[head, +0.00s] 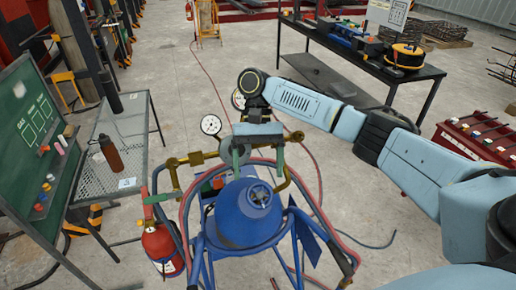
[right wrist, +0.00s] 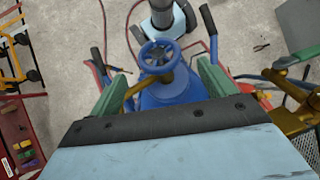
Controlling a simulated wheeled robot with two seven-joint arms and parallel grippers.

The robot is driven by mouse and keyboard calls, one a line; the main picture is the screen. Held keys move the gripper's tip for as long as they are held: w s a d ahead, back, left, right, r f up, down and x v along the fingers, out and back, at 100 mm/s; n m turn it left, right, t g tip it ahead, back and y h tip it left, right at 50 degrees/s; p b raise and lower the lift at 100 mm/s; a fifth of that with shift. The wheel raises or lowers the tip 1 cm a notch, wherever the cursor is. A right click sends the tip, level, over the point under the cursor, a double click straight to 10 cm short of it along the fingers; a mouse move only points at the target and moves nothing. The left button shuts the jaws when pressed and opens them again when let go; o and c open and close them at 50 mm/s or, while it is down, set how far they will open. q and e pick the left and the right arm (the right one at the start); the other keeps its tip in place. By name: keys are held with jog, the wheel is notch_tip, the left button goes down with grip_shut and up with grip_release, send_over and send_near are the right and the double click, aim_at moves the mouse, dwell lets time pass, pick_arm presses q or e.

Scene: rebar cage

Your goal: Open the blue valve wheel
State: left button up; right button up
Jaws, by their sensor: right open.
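The blue valve wheel (head: 259,195) sits on top of a rounded blue tank (head: 238,218) in the lower middle of the head view. The wheel also shows in the right wrist view (right wrist: 159,56), above the gripper body and between its two green fingers. My right gripper (head: 255,160) is open, just behind and above the wheel in the head view. No finger visibly closes on the wheel, and I cannot tell whether one touches it. The gripper body hides part of the tank in the wrist view. My left gripper is not in view.
Brass pipes (head: 197,158), a pressure gauge (head: 211,125) and looping red and blue hoses crowd around the tank. A red fire extinguisher (head: 162,248) stands to its left. A mesh table (head: 88,184) with a brown bottle (head: 111,155) is further left.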

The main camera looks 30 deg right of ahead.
jog(key=shift+v, duration=2.3)
